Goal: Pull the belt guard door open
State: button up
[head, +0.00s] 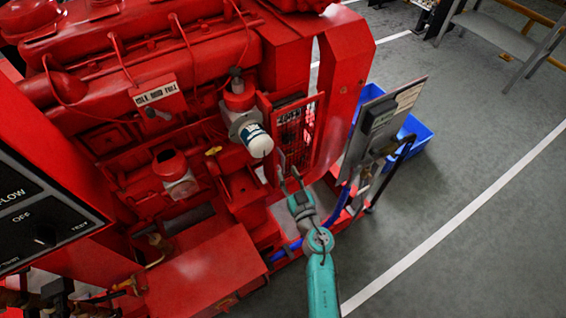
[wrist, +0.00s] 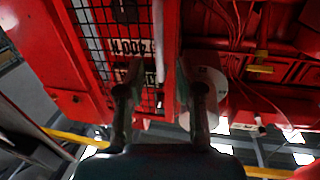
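The belt guard door (head: 298,132) is a red framed panel with dark wire mesh and a white label, on the near side of the red pumpset. I cannot tell whether it is fully closed. My gripper (head: 291,177) is just below its lower part, with its fingers spread. In the wrist view, the mesh door (wrist: 92,22) fills the upper left, with pale labels on it. My gripper (wrist: 160,90) is open there, and a pale upright bar (wrist: 159,45), perhaps a handle, shows between the fingers. I see no grip on it, and contact cannot be told.
A white-and-red filter (head: 250,133) juts out just left of the door. A grey panel (head: 380,125) on a stand is close on the right, before a blue bin (head: 415,133). Blue hose (head: 340,205) runs low beside my arm. Open floor (head: 470,210) lies to the right.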

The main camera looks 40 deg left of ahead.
aim_at(283, 171)
jog(key=shift+x, duration=2.65)
grip_shut()
